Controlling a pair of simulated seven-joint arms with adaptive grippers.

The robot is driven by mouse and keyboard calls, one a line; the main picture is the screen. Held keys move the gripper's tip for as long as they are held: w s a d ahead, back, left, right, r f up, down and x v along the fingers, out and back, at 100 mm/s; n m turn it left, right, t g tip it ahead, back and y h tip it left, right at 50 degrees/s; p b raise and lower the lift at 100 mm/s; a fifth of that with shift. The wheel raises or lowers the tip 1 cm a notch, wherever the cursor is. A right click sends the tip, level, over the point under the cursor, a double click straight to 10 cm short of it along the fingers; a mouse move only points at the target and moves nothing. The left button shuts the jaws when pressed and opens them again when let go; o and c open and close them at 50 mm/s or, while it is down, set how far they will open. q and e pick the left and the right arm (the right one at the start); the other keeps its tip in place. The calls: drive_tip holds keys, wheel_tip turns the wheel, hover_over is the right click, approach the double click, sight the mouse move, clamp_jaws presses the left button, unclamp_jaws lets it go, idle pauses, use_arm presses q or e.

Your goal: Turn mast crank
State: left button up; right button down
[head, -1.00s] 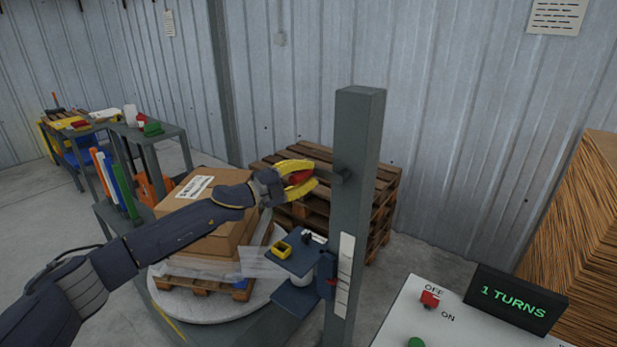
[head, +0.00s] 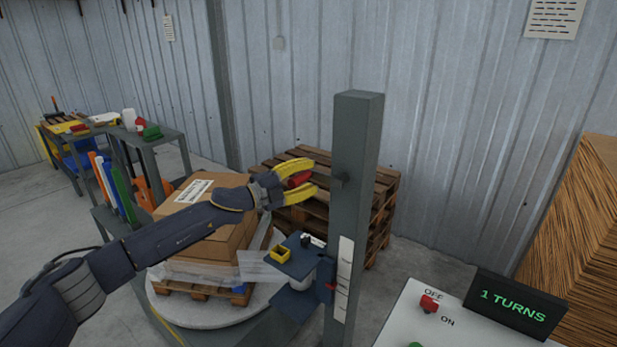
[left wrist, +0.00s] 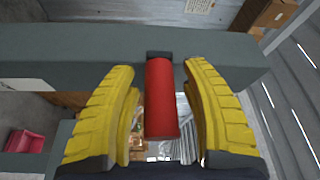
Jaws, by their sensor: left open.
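The grey mast (head: 354,215) stands upright right of centre in the head view. Its crank has a red handle (head: 299,179) on the mast's left side; the handle also shows in the left wrist view (left wrist: 161,98). My left gripper (head: 312,178) is open, with its yellow fingers on either side of the red handle. In the left wrist view the fingers (left wrist: 160,95) stand clear of the handle, with a gap on both sides. The mast fills a band across the top of that view. My right gripper is not in view.
A wrapped pallet with a cardboard box (head: 205,215) sits on the round turntable (head: 200,310) under my left arm. A blue carriage (head: 297,265) juts from the mast low down. A control panel (head: 425,325) with a display reading "1 TURNS" (head: 514,307) is at right. Wooden pallets (head: 378,215) stand behind.

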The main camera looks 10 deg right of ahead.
use_arm(q)
drive_tip(key=shift+a, duration=0.15)
drive_tip(key=v, duration=1.1)
drive_tip(key=shift+s+a, duration=0.2)
drive_tip(key=shift+a, duration=0.15)
